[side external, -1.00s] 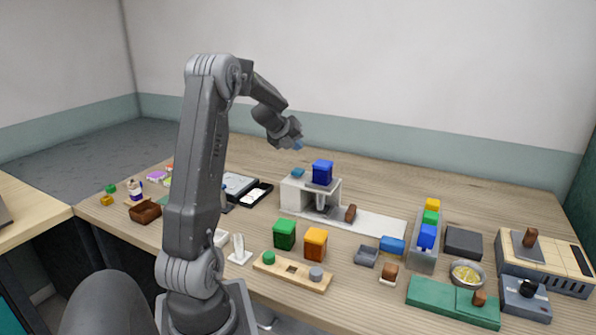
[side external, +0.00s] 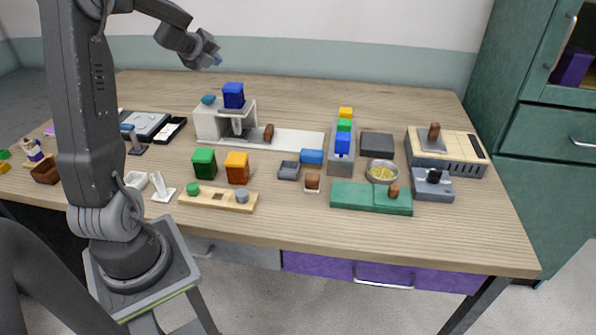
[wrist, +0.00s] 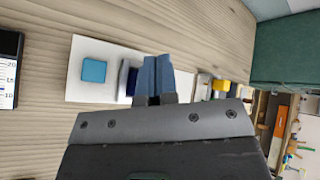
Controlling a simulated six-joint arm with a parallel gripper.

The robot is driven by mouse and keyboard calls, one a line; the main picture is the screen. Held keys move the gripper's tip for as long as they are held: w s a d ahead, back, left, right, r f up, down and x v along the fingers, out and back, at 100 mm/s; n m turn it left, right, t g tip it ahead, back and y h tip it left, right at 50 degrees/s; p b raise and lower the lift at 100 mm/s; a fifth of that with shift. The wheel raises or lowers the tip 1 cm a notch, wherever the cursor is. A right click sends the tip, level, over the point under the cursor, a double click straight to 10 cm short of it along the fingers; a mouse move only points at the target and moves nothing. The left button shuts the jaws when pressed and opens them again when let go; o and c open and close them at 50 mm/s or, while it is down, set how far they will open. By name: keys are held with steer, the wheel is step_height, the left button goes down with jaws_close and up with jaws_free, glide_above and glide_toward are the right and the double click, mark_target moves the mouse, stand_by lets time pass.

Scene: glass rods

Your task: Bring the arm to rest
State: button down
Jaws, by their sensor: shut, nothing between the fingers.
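My gripper (side external: 217,61) is raised in the air at the upper left of the side view, above the table and clear of everything on it. Its blue fingers also show in the wrist view (wrist: 157,76), pressed together with nothing between them. Below it stands a white stand (side external: 212,122) with a dark blue block (side external: 233,95) and a small light-blue piece (side external: 208,99) on top. In the wrist view the light-blue piece (wrist: 94,70) lies left of the fingers. The fingers partly hide the dark blue block there.
Green (side external: 204,163) and orange (side external: 237,167) blocks stand in front of the white stand. A grey rack (side external: 340,175) with coloured blocks, a bowl (side external: 381,172) and a beige device (side external: 462,150) are farther right. A green cabinet (side external: 540,120) stands at the right edge.

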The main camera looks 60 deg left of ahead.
steer(key=d+r+n+y, duration=0.1)
steer(key=d+r+n, duration=0.25)
steer(key=d, duration=0.25)
steer(key=w+d+r+n+t+y, duration=0.1)
steer(key=d+r+n, duration=0.1)
steer(key=d+n, duration=0.3)
steer(key=d+r+n+y, duration=0.1)
steer(key=d+r+n, duration=0.2)
steer(key=d, duration=0.5)
steer(key=s+d+f+n+g+h, duration=0.2)
steer(key=s+d, duration=0.6)
steer(key=d, duration=0.4)
steer(key=s+d+f+n+g+h, duration=0.3)
steer(key=s+d+f+n+h, duration=0.2)
steer(key=d, duration=0.8)
steer(key=s+n+h, duration=0.1)
steer(key=s, duration=0.2)
steer(key=shift+s, duration=0.35)
steer(key=shift+n, duration=0.25)
